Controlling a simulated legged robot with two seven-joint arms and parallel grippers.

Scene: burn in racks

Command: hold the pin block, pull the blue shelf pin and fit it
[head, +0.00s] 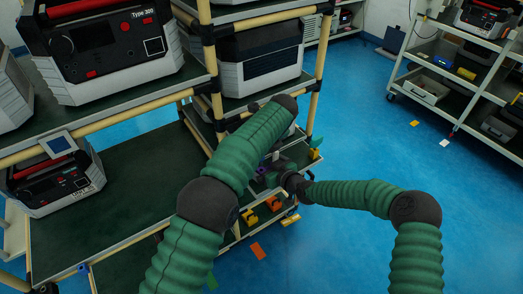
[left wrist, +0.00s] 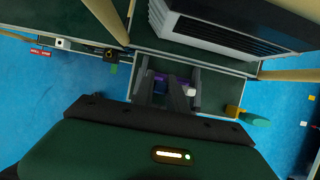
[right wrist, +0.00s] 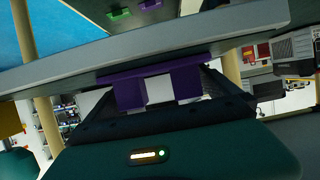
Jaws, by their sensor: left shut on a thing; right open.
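A purple block (right wrist: 130,92), which I take for the pin block, sits under a grey shelf edge (right wrist: 215,38) in the right wrist view, with a white piece (right wrist: 159,89) in its front. It also shows in the left wrist view (left wrist: 160,77). My left gripper (left wrist: 164,90) is shut on it; in the head view my left arm hides that gripper. My right gripper (right wrist: 165,92) is open, its dark fingers on either side of the purple block. I cannot tell whether they touch it. I cannot make out a blue shelf pin for certain between the grippers.
An orange card (head: 257,250) lies on the blue floor (head: 350,150). Bamboo-coloured posts (head: 315,60) stand close to my arms. A grey cart (head: 450,95) stands far right.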

